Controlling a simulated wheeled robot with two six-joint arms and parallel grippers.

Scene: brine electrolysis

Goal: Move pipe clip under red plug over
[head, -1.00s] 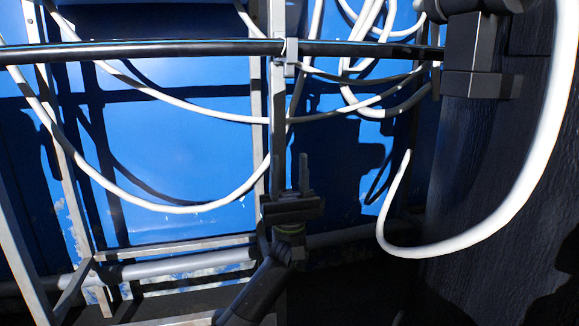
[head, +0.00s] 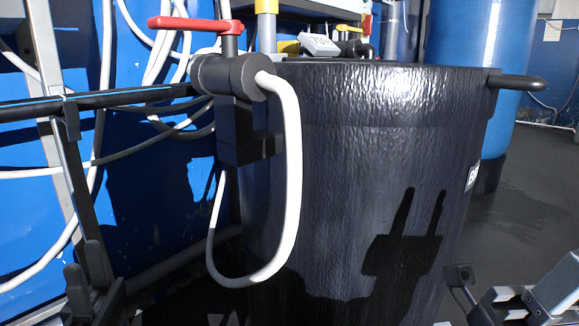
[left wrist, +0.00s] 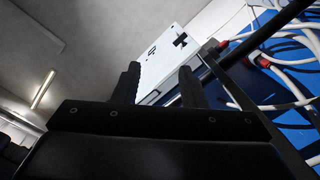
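A black pipe (head: 130,98) runs level across the left of the head view. A dark clip (head: 69,118) sits around it, against a grey metal upright. My left gripper (head: 86,268) is low at the left, below the clip and apart from it. Its two fingers stand up with a gap between them and nothing held; they also show apart in the left wrist view (left wrist: 157,88). In that view a red plug (left wrist: 262,61) on a white cable shows at the upper right, near a dark bar. No clip can be made out there.
A large black tub (head: 370,150) fills the middle, with a black fitting, white hose (head: 292,180) and red valve handle (head: 195,24) at its left edge. White cables loop before the blue panel. A blue tank (head: 475,80) stands behind right. Metal parts (head: 540,300) show bottom right.

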